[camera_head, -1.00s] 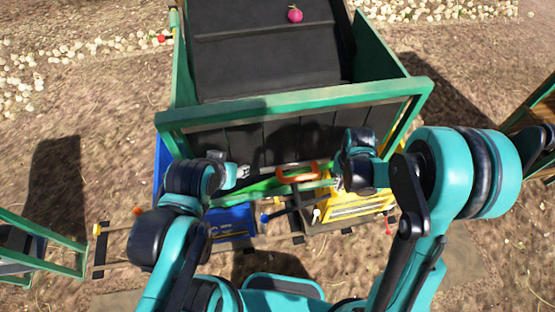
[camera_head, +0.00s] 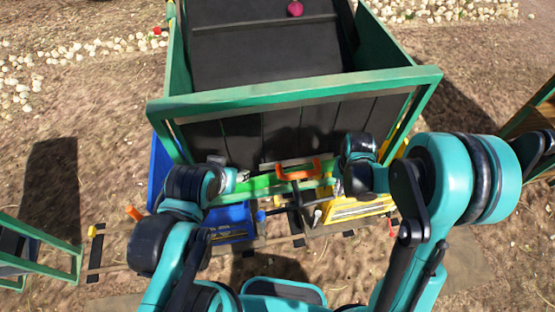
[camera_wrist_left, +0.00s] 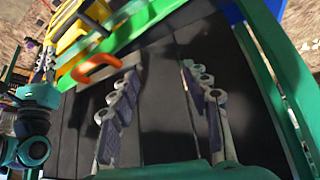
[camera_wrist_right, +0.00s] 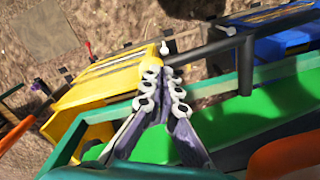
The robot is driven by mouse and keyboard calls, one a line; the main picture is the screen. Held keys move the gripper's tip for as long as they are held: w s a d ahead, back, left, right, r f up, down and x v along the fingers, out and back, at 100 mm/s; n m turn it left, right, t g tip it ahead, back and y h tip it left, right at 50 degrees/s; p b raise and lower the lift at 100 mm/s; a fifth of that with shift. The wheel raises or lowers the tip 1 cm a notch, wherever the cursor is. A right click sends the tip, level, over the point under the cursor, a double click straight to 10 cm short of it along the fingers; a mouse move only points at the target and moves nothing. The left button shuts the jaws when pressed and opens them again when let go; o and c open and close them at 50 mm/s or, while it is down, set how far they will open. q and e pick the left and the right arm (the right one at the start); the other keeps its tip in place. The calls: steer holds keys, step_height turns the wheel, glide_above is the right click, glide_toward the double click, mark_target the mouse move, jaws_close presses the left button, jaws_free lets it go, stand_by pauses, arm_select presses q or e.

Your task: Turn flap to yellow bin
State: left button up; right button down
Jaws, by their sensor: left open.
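The black bent lever (camera_head: 297,203) stands at the chute's mouth between the blue bin (camera_head: 230,222) and the yellow bin (camera_head: 352,207). I take it for the flap's handle; the flap itself I cannot make out. My right gripper (camera_head: 340,186) is beside the lever, to its right. In the right wrist view its fingertips (camera_wrist_right: 163,78) are nearly together at the lever's near end (camera_wrist_right: 208,50); whether they pinch it I cannot tell. My left gripper (camera_head: 240,175) is open and empty. In the left wrist view its fingers (camera_wrist_left: 158,76) are spread over dark slats.
The green elevator frame (camera_head: 300,92) surrounds a dark sloping belt (camera_head: 265,55) with a red onion (camera_head: 295,9) on it. An orange handle (camera_head: 298,172) sits on the green front board, between my grippers. Wooden rails lie below the bins.

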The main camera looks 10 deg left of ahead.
mark_target(336, 198)
steer(key=shift+f+b, duration=3.15)
steer(key=shift+f, duration=0.3)
steer(key=shift+r, duration=0.2)
steer(key=shift+r+p, duration=0.15)
steer(key=shift+p, duration=0.15)
steer(key=s+d+r+p, duration=0.1)
steer(key=s+r+p, duration=0.1)
steer(key=s+r, duration=0.2)
steer(key=shift+s+d+r+p, duration=0.35)
steer(key=shift+p, duration=0.05)
